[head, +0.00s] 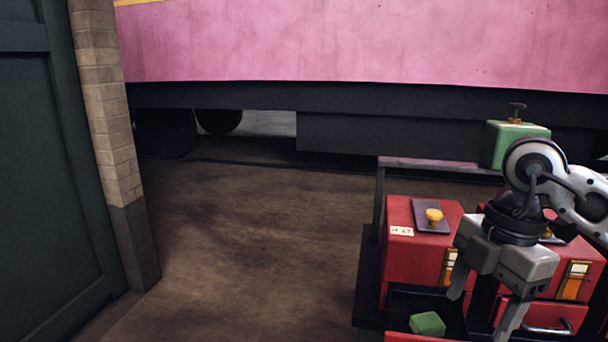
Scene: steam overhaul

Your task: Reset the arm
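My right gripper (487,298) comes in from the right and hangs pointing down over the front of a red cabinet (408,262). Its two fingers are spread apart, with nothing visible between them. An open dark drawer or tray (405,299) lies at its lower left, with a green block (427,324) inside. The fingers are to the right of that block and apart from it in the picture. My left gripper is not in view.
A purple plate with a yellow knob (433,215) lies on the cabinet. A green box with a black knob (512,134) stands behind my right arm. A brick pillar (108,130) and dark green door (50,190) stand left. Open floor (250,250) lies between; a pink carriage (350,40) is behind.

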